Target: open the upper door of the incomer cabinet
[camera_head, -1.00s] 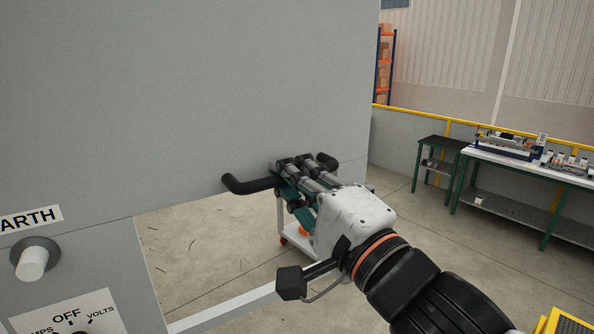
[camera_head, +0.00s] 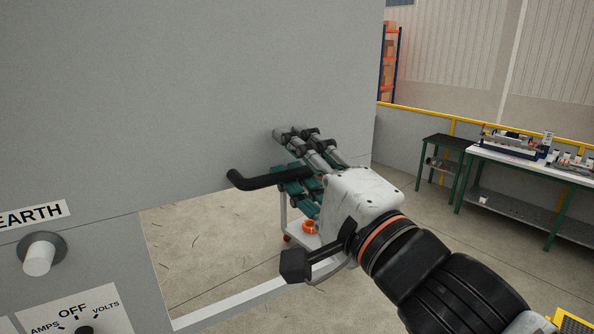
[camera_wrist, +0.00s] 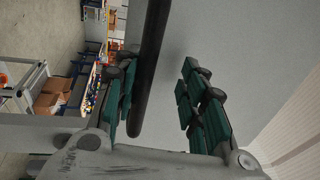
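The upper door is a large plain grey panel (camera_head: 230,80) filling the upper left of the head view. I cannot tell for sure whether it is ajar. A black bar handle (camera_head: 265,180) with a bent left end sits near its lower edge. My gripper (camera_head: 305,165) is at the handle's right part, its fingers spread above and below the bar and hiding its right end. In the wrist view, the handle (camera_wrist: 150,65) passes between the two teal-padded fingers of my gripper (camera_wrist: 160,100). It lies close to the left finger, with a clear gap to the right finger.
A knob (camera_head: 40,255) under an EARTH label and an OFF/AMPS/VOLTS selector plate (camera_head: 75,312) are at the lower left. Floor shows below the grey panel. A small trolley (camera_head: 330,262) stands behind my gripper. A workbench (camera_head: 520,165) is at the right.

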